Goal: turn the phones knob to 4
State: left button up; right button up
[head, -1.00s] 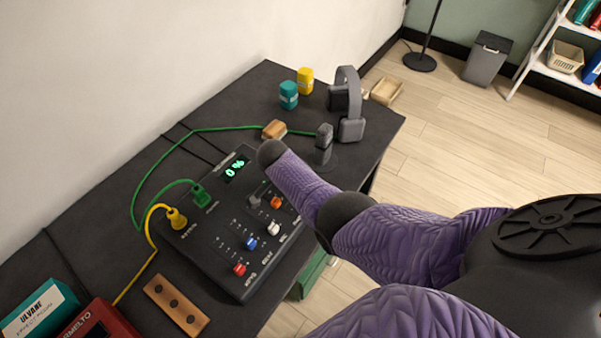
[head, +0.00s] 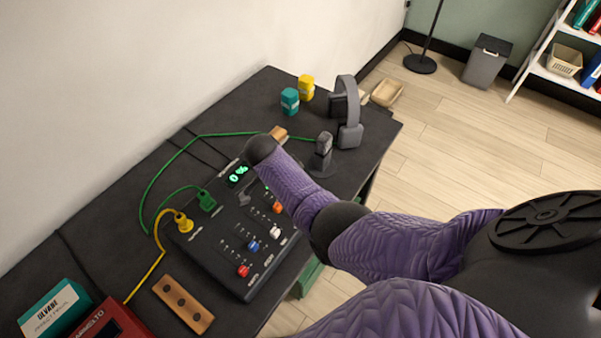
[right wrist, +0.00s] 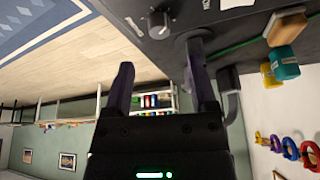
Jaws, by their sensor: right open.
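The black mixer (head: 215,245) lies on the dark table in the head view, its display (head: 238,175) reading "0 %". A grey knob (head: 244,199) sits just below the display, partly by my arm; its label is unreadable. My right arm reaches over the mixer's upper right part and hides some of it. In the right wrist view, my right gripper (right wrist: 158,72) is open and empty. A round grey knob (right wrist: 160,23) with a light pointer mark stands on the dark panel beyond the fingertips, apart from them. I cannot read its label. My left gripper is out of view.
A microphone on a stand (head: 322,152), headphones (head: 347,115), and teal (head: 289,101) and yellow (head: 306,87) containers stand toward the far table end. Green and yellow cables (head: 150,268) run beside the mixer. A wooden block (head: 184,304) lies in front.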

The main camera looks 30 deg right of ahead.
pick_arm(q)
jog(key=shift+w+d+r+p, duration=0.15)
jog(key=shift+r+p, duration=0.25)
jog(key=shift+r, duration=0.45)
pick_arm(e)
jog(key=v, duration=0.3)
jog(key=shift+r, duration=0.15)
jog(key=shift+w, duration=0.1)
